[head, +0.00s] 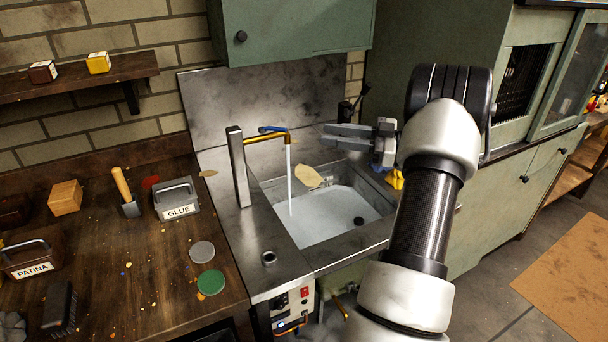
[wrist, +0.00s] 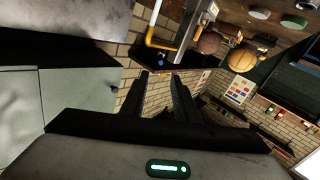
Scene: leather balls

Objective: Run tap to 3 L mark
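The tap (head: 240,165) is a grey metal post with a brass spout (head: 265,138) and a blue lever (head: 272,129) on top. A white stream of water (head: 289,180) runs from the spout into the steel sink (head: 375,190). Pale water (head: 330,215) covers the sink bottom. My gripper (head: 325,136) is to the right of the spout, apart from it, with its fingers pointing left. In the wrist view, a gap shows between the fingers (wrist: 160,78), with nothing held. The brass pipe (wrist: 153,35) shows beyond them. I cannot make out a 3 L mark.
A tan leaf-like piece (head: 308,176) and a dark round object (head: 358,220) are in the sink. A yellow object (head: 395,180) is at its right rim. A green wall cabinet (head: 295,30) hangs above. The glue box (head: 177,200) and tools stand on the left bench.

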